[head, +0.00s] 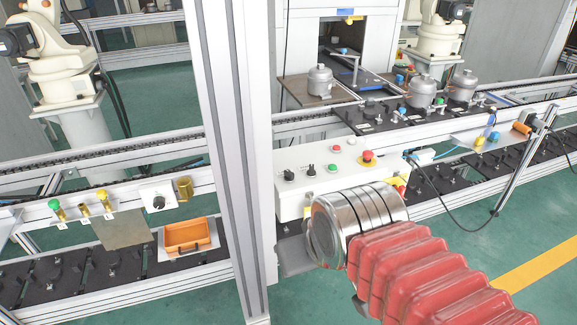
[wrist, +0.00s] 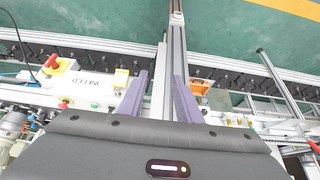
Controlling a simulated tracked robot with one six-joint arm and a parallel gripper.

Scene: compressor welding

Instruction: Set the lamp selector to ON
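No lamp label is readable, so I cannot tell which switch is the lamp selector. A black rotary knob on a white plate (head: 158,202) sits on the left rail. Two black selector knobs, a left one (head: 288,175) and a right one (head: 311,170), sit on the white control box (head: 330,163); their settings are too small to read. My gripper (wrist: 161,75) is open and empty in the wrist view, its two purple fingers apart over the aluminium post.
The upright aluminium post (head: 232,130) stands between the left rail and the control box. The box carries a red emergency button (head: 367,157). An orange bin (head: 187,236) and yellow and green fittings (head: 81,208) are at left. Compressors (head: 421,92) stand on the conveyor behind.

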